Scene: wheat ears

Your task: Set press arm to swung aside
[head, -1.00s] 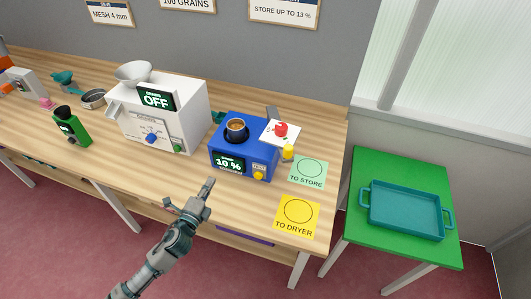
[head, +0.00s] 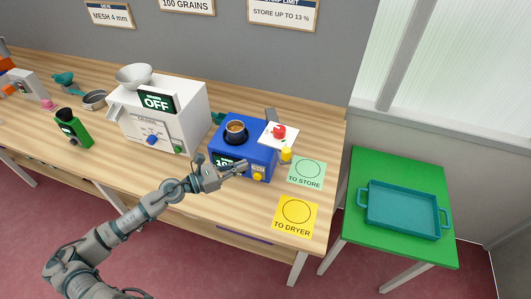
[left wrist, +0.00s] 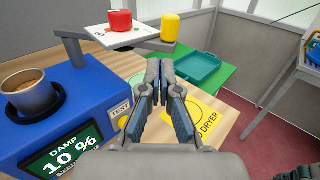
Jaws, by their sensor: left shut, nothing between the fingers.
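The blue moisture meter (head: 262,135) stands on the bench with a dark cup of brown grain (head: 236,127) in its top. The press arm's white plate (head: 289,140) with a red knob (head: 279,131) sits to the right of the cup, not over it. A yellow knob (head: 286,155) hangs at its front corner. In the left wrist view the grey arm (left wrist: 72,47) carries the plate, with the yellow knob (left wrist: 168,28) at its right end. My left gripper (head: 243,166) is shut and empty in front of the meter, below and apart from the yellow knob.
A white mill (head: 180,110) reading OFF stands left of the meter. Green TO STORE (head: 307,180) and yellow TO DRYER (head: 296,230) mats lie to the right. A teal tray (head: 403,232) sits on a green table. The front bench strip is mostly clear.

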